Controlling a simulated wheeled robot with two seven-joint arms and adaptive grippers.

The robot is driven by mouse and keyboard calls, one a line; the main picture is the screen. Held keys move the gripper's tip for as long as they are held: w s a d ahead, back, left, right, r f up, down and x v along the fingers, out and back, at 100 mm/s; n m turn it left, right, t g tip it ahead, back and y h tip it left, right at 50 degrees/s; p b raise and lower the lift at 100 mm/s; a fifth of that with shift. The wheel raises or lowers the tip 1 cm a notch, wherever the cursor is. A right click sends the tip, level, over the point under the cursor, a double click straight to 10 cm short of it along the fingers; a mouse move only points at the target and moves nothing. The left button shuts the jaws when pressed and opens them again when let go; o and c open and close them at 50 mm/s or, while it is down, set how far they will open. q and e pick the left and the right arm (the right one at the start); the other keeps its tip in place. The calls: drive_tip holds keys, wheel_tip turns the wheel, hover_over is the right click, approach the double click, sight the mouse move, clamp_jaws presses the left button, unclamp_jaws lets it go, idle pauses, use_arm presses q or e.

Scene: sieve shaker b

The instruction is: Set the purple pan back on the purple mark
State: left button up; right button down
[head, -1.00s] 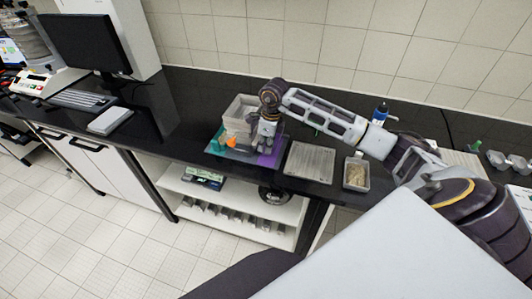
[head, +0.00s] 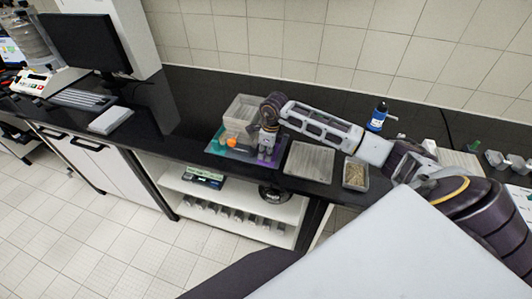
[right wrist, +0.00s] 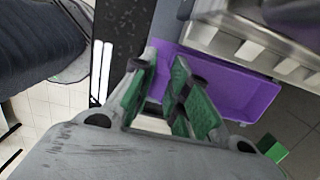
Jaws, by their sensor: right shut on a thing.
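The purple pan (right wrist: 235,88) is a shallow open tray in the right wrist view. Its near-left end lies between the green-padded fingers of my right gripper (right wrist: 168,95), which is shut on it. In the head view my right gripper (head: 267,150) is over the right part of a coloured mat (head: 218,149), and it hides much of the purple area there. I cannot make out the purple mark apart from the pan, nor whether the pan touches the surface. My left gripper is not in view.
A grey bin (head: 238,112) stands at the back of the mat, with orange things (head: 231,143) in front of it. The black counter is clear left of the mat.

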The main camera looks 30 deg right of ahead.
drive_tip(key=shift+f, duration=0.15)
drive_tip(key=c, duration=1.4)
unclamp_jaws()
drive_tip(key=shift+s+d+r+b, duration=0.15)
drive_tip(key=shift+d+r+b, duration=0.25)
drive_tip(key=shift+r, duration=1.9)
drive_tip(key=shift+s+d+r+b, duration=0.2)
drive_tip(key=shift+r+b, duration=0.35)
drive_tip(key=shift+r, duration=1.7)
drive_tip(key=shift+s+d+r+b, duration=0.2)
drive_tip(key=shift+r+b, duration=0.25)
drive_tip(key=shift+r, duration=1.85)
drive_tip(key=shift+w, duration=0.1)
